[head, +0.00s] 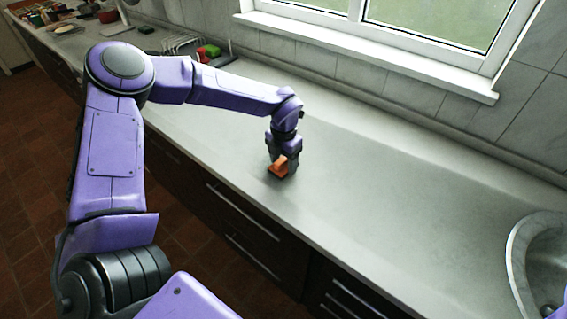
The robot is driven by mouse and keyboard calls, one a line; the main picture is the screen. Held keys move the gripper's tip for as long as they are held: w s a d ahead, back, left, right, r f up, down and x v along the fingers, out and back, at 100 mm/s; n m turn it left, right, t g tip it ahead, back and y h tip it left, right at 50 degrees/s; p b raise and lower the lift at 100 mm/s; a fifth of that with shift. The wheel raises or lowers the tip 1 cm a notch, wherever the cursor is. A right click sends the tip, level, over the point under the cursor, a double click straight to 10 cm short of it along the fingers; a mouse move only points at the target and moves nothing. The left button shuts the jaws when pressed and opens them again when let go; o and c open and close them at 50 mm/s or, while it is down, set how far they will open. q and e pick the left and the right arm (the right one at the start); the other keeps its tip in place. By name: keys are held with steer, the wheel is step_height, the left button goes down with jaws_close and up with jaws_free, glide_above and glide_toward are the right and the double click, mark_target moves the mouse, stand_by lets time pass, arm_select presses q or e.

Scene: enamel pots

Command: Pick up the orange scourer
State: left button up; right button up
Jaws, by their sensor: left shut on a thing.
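The orange scourer (278,168) is a small orange block at the near part of the grey worktop. My left gripper (283,163) points down over it and is shut on it, with the fingers hiding part of the scourer. I cannot tell whether the scourer touches the worktop or is just above it. My right gripper is not in the head view.
The worktop (380,190) is clear to the right, up to a metal sink (540,265). A window sill (370,55) runs along the back wall. A rack with red and green things (210,50) stands behind my left arm. Drawers (245,215) are below the front edge.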

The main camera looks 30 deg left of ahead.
arm_select(q)
step_height(320, 180, up, 2)
steer(key=shift+r, duration=0.25)
steer(key=s+d+r+b, duration=0.4)
steer(key=s+d+r, duration=0.5)
steer(key=s+r, duration=0.1)
steer(key=shift+s+r, duration=0.15)
steer(key=shift+s, duration=0.2)
